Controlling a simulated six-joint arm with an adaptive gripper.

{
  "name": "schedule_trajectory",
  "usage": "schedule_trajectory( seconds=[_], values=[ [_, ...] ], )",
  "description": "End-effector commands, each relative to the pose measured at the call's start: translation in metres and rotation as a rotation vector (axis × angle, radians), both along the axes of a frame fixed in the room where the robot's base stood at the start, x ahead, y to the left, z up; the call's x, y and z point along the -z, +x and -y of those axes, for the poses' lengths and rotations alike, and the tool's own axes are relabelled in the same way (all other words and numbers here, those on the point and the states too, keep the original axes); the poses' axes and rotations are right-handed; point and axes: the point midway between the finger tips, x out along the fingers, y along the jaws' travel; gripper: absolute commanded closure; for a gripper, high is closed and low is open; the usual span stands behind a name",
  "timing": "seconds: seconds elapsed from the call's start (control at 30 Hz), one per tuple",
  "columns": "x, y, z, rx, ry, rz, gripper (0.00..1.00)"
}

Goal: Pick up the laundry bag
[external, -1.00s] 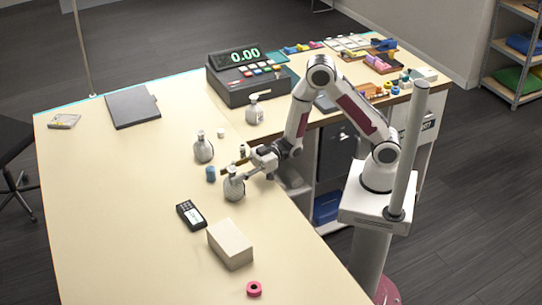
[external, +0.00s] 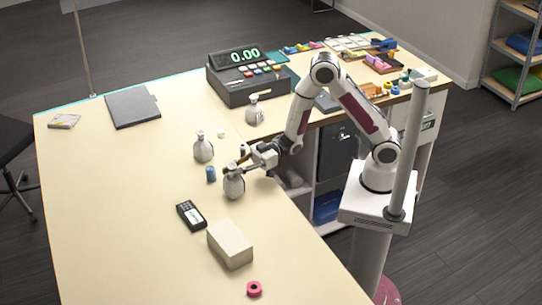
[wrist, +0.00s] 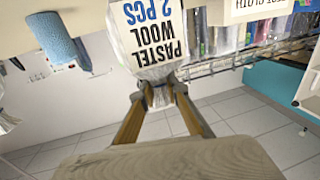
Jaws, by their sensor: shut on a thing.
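A small pale grey laundry bag (external: 234,186) with a gathered neck is at the right part of the counter, in front of the arm. In the wrist view the bag (wrist: 153,35) shows a label reading "PASTEL WOOL 2 PCS". My gripper (external: 233,170) is shut on the bag's neck; in the wrist view its two fingers (wrist: 160,96) close on the neck from both sides. Whether the bag's base is clear of the counter is hard to tell. Two similar bags stand farther back, one at left (external: 203,148) and one near the cash register (external: 254,111).
A blue roll (external: 211,174) stands close to the left of the held bag. The cash register (external: 247,75) is behind.

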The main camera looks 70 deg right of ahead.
Motion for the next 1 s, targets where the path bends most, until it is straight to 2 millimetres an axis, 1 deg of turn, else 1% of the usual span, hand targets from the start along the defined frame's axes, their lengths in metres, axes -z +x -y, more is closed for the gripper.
schedule_trajectory(
  seconds=[0.03, 0.6, 0.8, 1.0],
  values=[
    [-0.006, 0.0, 0.0, 0.0, 0.001, 0.004, 1.0],
    [-0.067, 0.0, 0.0, 0.0, 0.002, 0.005, 1.0],
    [-0.08, 0.0, 0.0, 0.0, 0.001, 0.002, 1.0],
    [-0.085, 0.0, 0.0, 0.001, 0.0, 0.001, 1.0]
  ],
)
